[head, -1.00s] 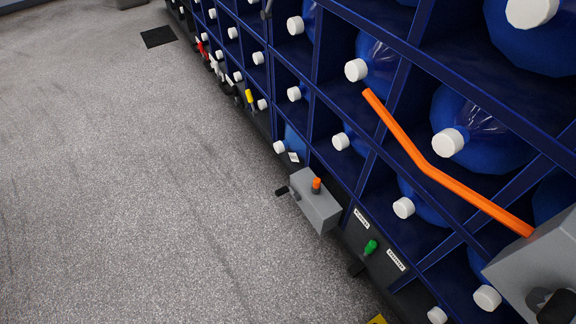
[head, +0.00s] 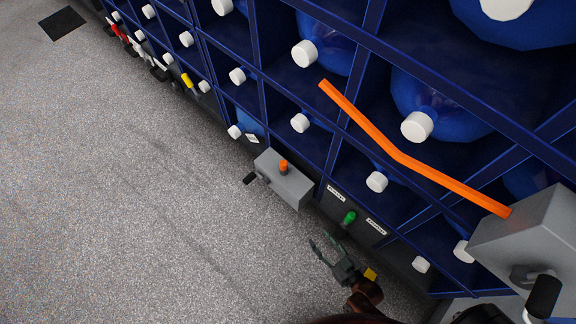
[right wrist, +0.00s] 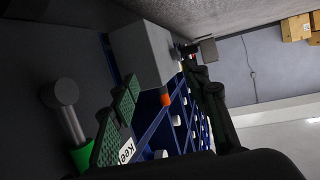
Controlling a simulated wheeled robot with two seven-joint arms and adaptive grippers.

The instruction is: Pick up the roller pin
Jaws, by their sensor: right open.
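My right gripper (head: 320,240) is open and empty, low in front of the rack's dark bottom panel. In the right wrist view its fingers (right wrist: 166,80) stand apart, with green ridged pads. A small green pin-like piece (head: 349,217) sticks out of the panel between two white labels, just up and right of the fingertips and apart from them. The right wrist view shows a grey round-headed pin (right wrist: 62,95) with a green part (right wrist: 82,155) at its lower end, left of the fingers. I cannot tell which piece is the roller pin. My left gripper is not in view.
A grey box (head: 285,180) with an orange knob (head: 283,166) juts from the rack. Blue shelves hold white-capped bottles.

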